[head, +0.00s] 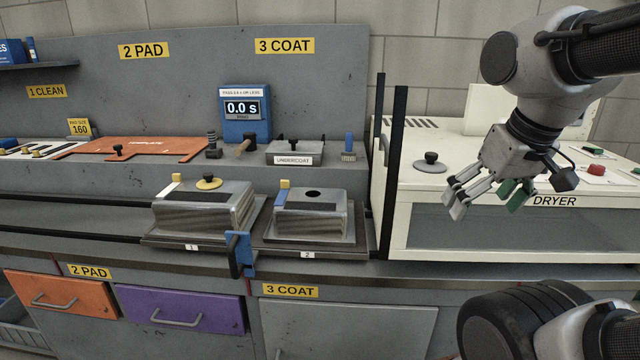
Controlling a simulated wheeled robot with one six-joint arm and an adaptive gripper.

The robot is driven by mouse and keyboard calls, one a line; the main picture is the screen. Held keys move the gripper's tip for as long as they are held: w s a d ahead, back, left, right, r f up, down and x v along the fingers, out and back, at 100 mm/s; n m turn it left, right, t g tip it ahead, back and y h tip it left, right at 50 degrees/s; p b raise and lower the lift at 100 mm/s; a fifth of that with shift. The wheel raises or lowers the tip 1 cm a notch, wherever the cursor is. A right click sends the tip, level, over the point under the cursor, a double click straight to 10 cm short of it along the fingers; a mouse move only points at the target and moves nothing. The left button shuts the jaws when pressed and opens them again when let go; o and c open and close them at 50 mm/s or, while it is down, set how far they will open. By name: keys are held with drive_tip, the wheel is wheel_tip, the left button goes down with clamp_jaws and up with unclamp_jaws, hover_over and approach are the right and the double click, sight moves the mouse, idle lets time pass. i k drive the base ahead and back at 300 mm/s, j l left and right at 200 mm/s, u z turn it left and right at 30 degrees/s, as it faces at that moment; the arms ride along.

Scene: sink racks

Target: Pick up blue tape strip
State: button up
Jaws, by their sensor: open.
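My gripper (487,205) hangs at the right in the head view, in front of the white dryer (420,185). Its fingers are apart and point down and left, with nothing seen between them. Blue pieces show left of it. A small blue strip with a yellow end (284,191) stands at the left side of the metal block numbered 2 (318,222). A larger blue piece like a clamp (242,254) hangs at the counter's front edge, between blocks 1 and 2. I cannot tell for certain which one is the tape strip. My gripper is well apart from both.
Behind stand a blue timer (246,115), an undercoat box (295,154) and a blue-handled brush (348,148). Dark upright posts (396,150) rise at the dryer's left edge, between my gripper and the blocks.

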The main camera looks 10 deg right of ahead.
sight(285, 184)
drive_tip(key=i+j, duration=0.25)
drive_tip(key=i+j+z, duration=0.1)
drive_tip(key=i+j, duration=0.15)
drive_tip(key=j, duration=0.2)
drive_tip(key=i+j, duration=0.25)
drive_tip(key=j+z, duration=0.05)
